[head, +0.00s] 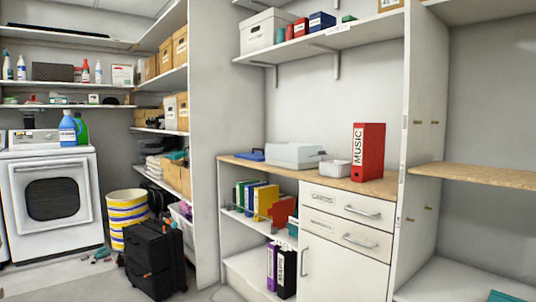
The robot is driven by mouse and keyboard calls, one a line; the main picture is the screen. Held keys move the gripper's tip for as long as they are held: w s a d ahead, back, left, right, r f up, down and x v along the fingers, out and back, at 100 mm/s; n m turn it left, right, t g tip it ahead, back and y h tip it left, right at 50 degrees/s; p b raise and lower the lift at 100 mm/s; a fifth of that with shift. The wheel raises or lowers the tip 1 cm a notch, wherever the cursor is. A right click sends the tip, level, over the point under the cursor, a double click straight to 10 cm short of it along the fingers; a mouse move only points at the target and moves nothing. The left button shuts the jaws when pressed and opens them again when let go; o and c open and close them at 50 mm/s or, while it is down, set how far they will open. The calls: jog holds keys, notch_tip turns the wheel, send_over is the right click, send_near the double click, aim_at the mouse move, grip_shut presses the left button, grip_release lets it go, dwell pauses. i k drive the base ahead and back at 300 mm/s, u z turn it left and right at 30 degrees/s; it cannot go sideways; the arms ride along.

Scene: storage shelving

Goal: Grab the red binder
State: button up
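A red binder (372,150) stands upright on the wooden counter top (335,186), near the counter's right end. Its spine carries a white label reading "MUSIC". It stands apart from the upright panel to its right. A small white basket sits just left of it and a pale grey box farther left. My gripper is not in view.
A white cabinet with two drawers (345,205) is under the counter. Open shelves beside it hold several coloured binders (255,196) and a red item (284,211). A high shelf (330,38) holds boxes. A black drawer cart (153,262) stands on the floor at left.

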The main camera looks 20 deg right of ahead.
aim_at(368, 145)
jog(key=z, duration=0.2)
jog(key=k, duration=0.2)
jog(key=u, duration=0.8)
jog(key=i, duration=1.4)
jog(key=z, duration=1.25)
jog(key=i, duration=0.75)
jog(key=z, duration=0.95)
